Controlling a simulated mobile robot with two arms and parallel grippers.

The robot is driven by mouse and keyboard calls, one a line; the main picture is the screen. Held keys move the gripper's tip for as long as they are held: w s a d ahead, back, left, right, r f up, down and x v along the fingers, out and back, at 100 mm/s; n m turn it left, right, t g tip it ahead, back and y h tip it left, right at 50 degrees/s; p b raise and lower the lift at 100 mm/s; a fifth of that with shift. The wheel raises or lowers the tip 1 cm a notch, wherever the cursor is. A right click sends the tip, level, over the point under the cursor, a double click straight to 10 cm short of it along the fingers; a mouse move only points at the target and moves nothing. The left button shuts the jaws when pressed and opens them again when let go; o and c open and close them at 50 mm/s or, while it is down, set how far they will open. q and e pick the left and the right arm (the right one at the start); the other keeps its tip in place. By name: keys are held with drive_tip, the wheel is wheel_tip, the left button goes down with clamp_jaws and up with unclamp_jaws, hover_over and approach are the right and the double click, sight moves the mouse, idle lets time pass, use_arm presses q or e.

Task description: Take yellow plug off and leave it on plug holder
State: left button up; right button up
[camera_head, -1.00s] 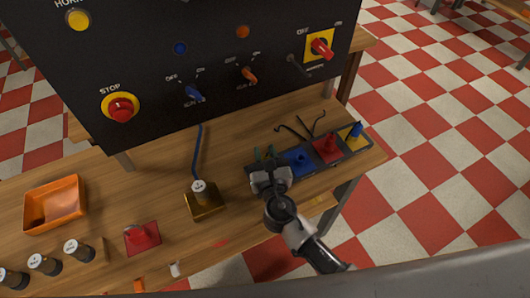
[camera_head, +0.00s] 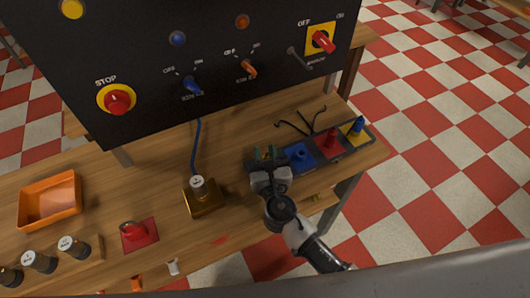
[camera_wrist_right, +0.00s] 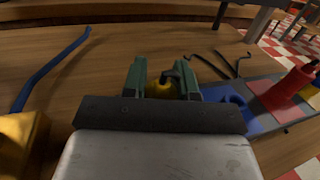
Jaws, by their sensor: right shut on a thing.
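The yellow plug (camera_wrist_right: 162,88) shows in the right wrist view, held between the green fingers of my right gripper (camera_wrist_right: 165,82). In the head view, my right gripper (camera_head: 265,154) is at the left end of the plug holder (camera_head: 316,167) and hides that end. I cannot tell whether the plug touches the surface below. The holder has a blue square (camera_head: 290,158) beside the gripper, a red square with a red plug (camera_head: 332,138), and a yellow square with a blue plug (camera_head: 357,126). My left gripper is not in view.
A brass-coloured block (camera_head: 204,201) with a blue cable (camera_head: 196,145) stands left of the gripper. The black control panel (camera_head: 140,60) rises behind. Black cables lie behind the holder.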

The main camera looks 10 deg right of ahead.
drive_tip(key=o, duration=1)
drive_tip(key=shift+s, duration=0.15)
drive_tip(key=s, duration=0.3)
drive_tip(key=s+b, duration=0.1)
drive_tip(key=s, duration=0.3)
drive_tip(key=s+d, duration=0.1)
drive_tip(key=s, duration=0.2)
drive_tip(key=shift+s, duration=0.3)
